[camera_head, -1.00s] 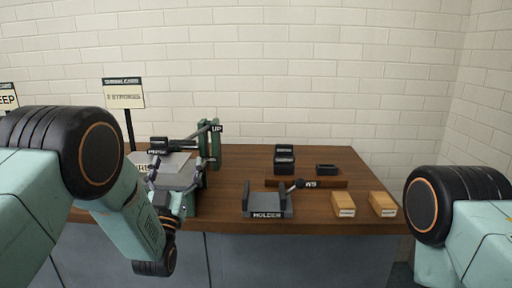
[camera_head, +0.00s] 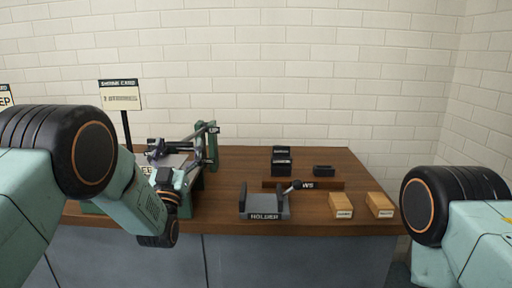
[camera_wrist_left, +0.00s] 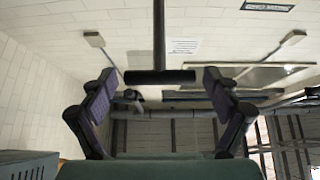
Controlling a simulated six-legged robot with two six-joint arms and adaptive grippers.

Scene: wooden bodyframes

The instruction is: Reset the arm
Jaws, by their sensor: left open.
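My left arm comes in from the left of the head view and bends at its elbow and wrist above the table's left part. My left gripper (camera_head: 172,163) is in front of the green lever device (camera_head: 212,148), overlapping it in the picture.
On the wooden table (camera_head: 240,165) stand a grey holder (camera_head: 264,207) with a lever, a wooden stand (camera_head: 318,184), black blocks (camera_head: 282,162) and two wooden blocks (camera_head: 341,205), (camera_head: 380,205). A brick wall closes the back.

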